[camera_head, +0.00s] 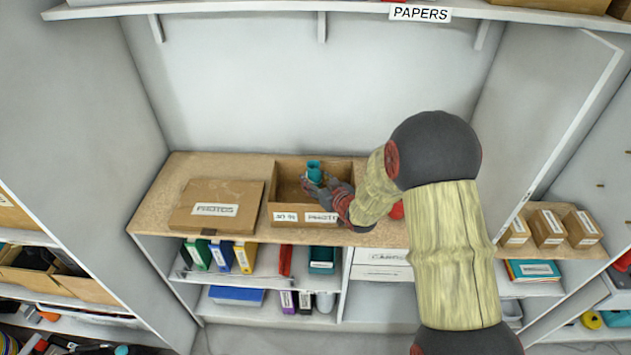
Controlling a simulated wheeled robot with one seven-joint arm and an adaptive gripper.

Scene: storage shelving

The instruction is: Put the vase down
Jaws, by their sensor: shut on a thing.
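A small teal vase (314,172) is at the open cardboard box on the wooden counter. My gripper (313,184) is shut on the vase, reaching in from the right over the box. The vase looks upright, inside or just above the box; I cannot tell whether it touches the box floor. The gripper hides its lower part. The open box (285,194) has white labels on its front, and its inside left part looks empty.
A closed box labelled PHOTOS (233,190) lies left of the open box. The wooden counter (160,195) has bare room at its left and back. A red object (397,210) is partly hidden behind my arm. Shelves with binders (220,255) lie below; an upper shelf (250,6) spans above.

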